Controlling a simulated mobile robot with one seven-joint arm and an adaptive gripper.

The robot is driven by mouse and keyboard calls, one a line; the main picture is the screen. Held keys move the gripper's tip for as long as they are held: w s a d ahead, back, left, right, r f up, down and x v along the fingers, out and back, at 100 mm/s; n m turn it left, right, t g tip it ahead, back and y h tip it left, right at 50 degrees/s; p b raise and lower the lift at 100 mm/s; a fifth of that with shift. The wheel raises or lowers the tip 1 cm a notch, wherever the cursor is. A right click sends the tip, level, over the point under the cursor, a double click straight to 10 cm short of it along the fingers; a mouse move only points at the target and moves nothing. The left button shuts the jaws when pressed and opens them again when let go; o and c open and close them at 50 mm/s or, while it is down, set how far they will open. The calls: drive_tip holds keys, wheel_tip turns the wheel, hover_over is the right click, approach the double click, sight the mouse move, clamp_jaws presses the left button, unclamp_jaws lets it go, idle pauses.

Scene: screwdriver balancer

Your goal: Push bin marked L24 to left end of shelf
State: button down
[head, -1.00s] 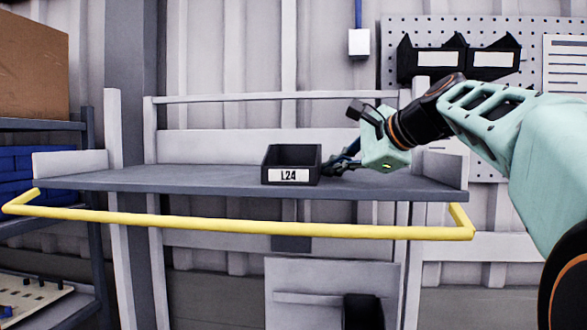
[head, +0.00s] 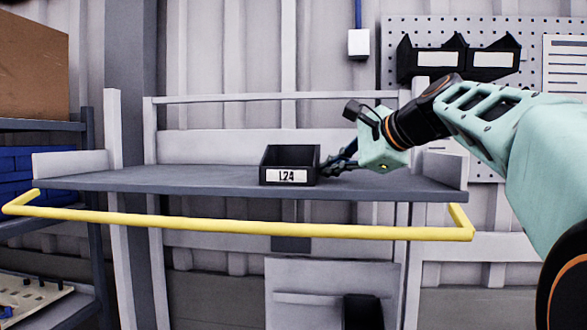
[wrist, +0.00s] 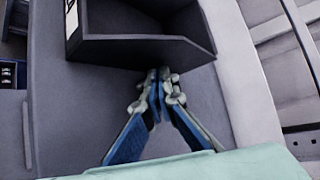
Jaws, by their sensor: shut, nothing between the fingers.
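The black bin marked L24 (head: 290,165) stands upright on the grey shelf (head: 180,180), a little right of its middle. Its white label faces the front. My gripper (head: 326,170) is shut and empty at the bin's right side, low above the shelf. In the wrist view the shut fingertips (wrist: 158,78) are at the wall of the bin (wrist: 140,50); they look to be touching it or very close. The shelf surface to the left of the bin is bare up to the left end board (head: 70,163).
A yellow rail (head: 250,227) runs along the shelf's front, below its surface. A low back board (head: 210,146) and a right end board (head: 445,168) bound the shelf. Black bins (head: 460,58) hang on the pegboard. A rack with a cardboard box (head: 32,65) stands at left.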

sight(207, 178)
drive_tip(key=shift+w+a+p, duration=0.25)
drive_tip(key=shift+a, duration=1.05)
drive_tip(key=shift+w+a+p, duration=0.25)
drive_tip(key=shift+a+p, duration=0.05)
drive_tip(key=shift+a, duration=0.95)
drive_tip(key=shift+w+a+p, duration=0.25)
drive_tip(key=shift+a, duration=1.05)
drive_tip(key=shift+w+a, duration=0.65)
drive_tip(key=shift+a, duration=2.55)
drive_tip(key=shift+w+a, duration=0.65)
drive_tip(key=shift+a, duration=2.6)
drive_tip(key=shift+w+a, duration=0.65)
drive_tip(key=shift+a, duration=2.55)
drive_tip(key=shift+d, duration=0.1)
drive_tip(key=shift+s+d+r, duration=0.15)
drive_tip(key=shift+d+r, duration=0.4)
drive_tip(key=shift+d, duration=0.15)
drive_tip(key=shift+s+d+r, duration=0.15)
drive_tip(key=shift+d+r, duration=0.35)
drive_tip(key=shift+d, duration=0.2)
